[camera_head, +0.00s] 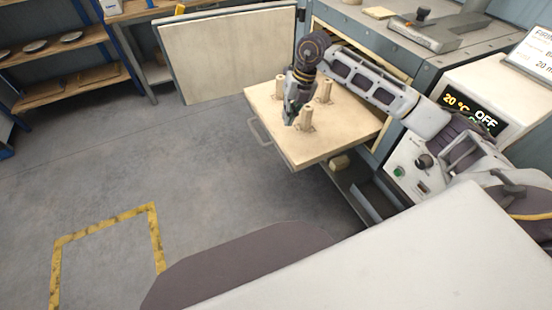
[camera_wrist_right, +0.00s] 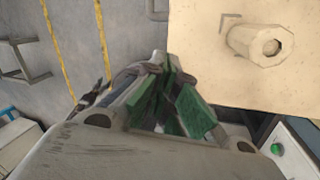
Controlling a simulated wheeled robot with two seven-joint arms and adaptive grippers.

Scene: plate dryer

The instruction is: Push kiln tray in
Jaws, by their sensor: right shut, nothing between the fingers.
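The kiln tray (camera_head: 340,143) is a pale slab sticking out of the kiln's front opening, with several short posts (camera_head: 325,88) standing on it. A grey handle (camera_head: 262,134) shows on its outer edge. My right gripper (camera_head: 289,122) is shut and empty, pointing down over the tray near its outer side, among the posts. I cannot tell whether it touches the tray. In the right wrist view the gripper (camera_wrist_right: 178,100) has green finger pads, and the tray (camera_wrist_right: 205,60) with one post (camera_wrist_right: 258,45) lies beside them. My left gripper is not in view.
The kiln (camera_head: 440,62) stands at the right, its door (camera_head: 225,58) swung open to the left. A control panel (camera_head: 405,170) with a green button and a display reading 20 °C OFF (camera_head: 470,112) are beside my right arm. Shelves (camera_head: 60,65) stand at the far left. The floor left of the tray is clear.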

